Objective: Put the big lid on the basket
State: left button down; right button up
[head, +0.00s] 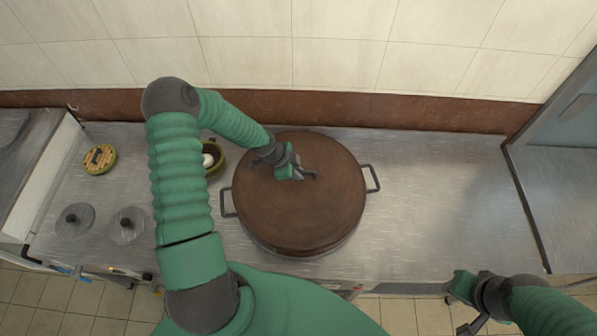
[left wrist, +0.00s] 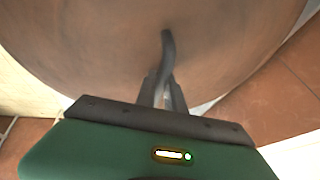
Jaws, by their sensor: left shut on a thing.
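A large round brown lid (head: 300,215) lies over a wide metal vessel with two side handles (head: 372,178) in the middle of the counter. The lid hides the vessel's inside, and I cannot tell whether it rests fully on the rim. My left gripper (head: 300,173) is over the lid's middle, shut on its handle. In the left wrist view, the dark curved handle (left wrist: 167,50) stands between the fingers (left wrist: 163,92) against the brown lid (left wrist: 95,45). My right gripper (head: 462,308) is low at the right, beyond the counter's front edge; its jaws are unclear.
A small dark green bowl (head: 216,168) with something white in it is partly hidden behind my left arm. A round yellow, green-edged thing (head: 107,164) and two small grey lids (head: 75,221) (head: 127,226) lie at the left. The counter (head: 440,200) is clear at the right.

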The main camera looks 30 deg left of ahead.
pick_arm(q)
jog(key=shift+d, duration=0.1)
jog(key=shift+d, duration=0.25)
jog(key=shift+a+f, duration=0.15)
jog(key=shift+f, duration=0.15)
jog(key=c, duration=1.7)
grip_release()
jog(key=shift+s+r, duration=0.1)
